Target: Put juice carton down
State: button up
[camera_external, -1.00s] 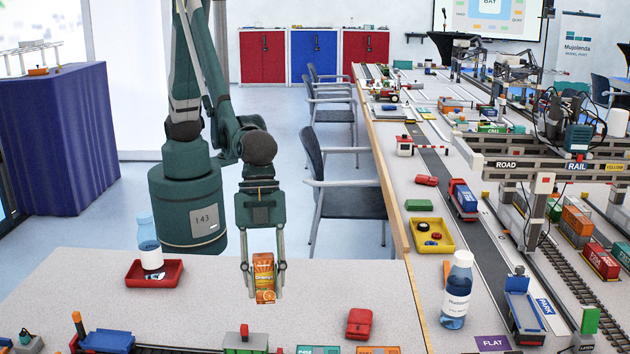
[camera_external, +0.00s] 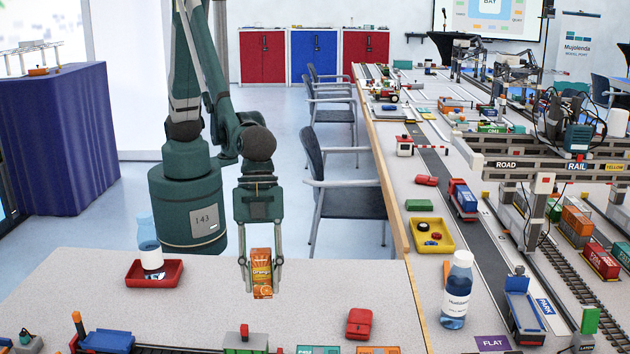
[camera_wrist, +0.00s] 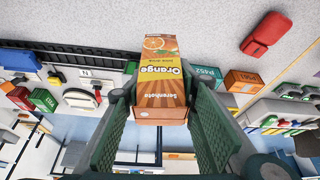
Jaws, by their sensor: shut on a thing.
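The orange juice carton (camera_external: 262,272) is upright between the fingers of my gripper (camera_external: 261,285), over the near grey tabletop (camera_external: 215,285). My gripper is shut on it from both sides. In the wrist view the carton (camera_wrist: 160,85) lies between the two green fingers, its printed front showing. Its base is at or just above the tabletop; I cannot tell whether it touches.
A red tray (camera_external: 154,281) with a bottle (camera_external: 150,250) stands to the left. A red toy car (camera_external: 359,323) lies to the right, and model railway pieces (camera_external: 245,340) line the near edge. The tabletop around the carton is mostly clear.

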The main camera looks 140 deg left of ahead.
jog(key=s+a+m+g, duration=0.1)
jog(key=s+m, duration=0.2)
jog(key=s, duration=0.7)
jog(key=s+a+m+g+h+b, duration=0.1)
jog(key=s+m, duration=0.3)
jog(key=s, duration=0.7)
jog(key=s+a+m+g+b, duration=0.1)
jog(key=s+a+m, duration=0.1)
jog(key=s, duration=0.8)
jog(key=shift+s+a+m+g+h, duration=0.3)
jog(key=shift+m+h, duration=0.1)
jog(key=shift+m, duration=0.3)
jog(key=shift+d, duration=0.1)
jog(key=shift+f+b, duration=1)
jog(key=shift+f, duration=1.8)
jog(key=shift+f, duration=0.1)
jog(key=shift+f+b, duration=0.65)
jog(key=shift+f, duration=1.35)
jog(key=shift+f, duration=0.2)
jog(key=o, duration=1)
jog(key=shift+r, duration=0.2)
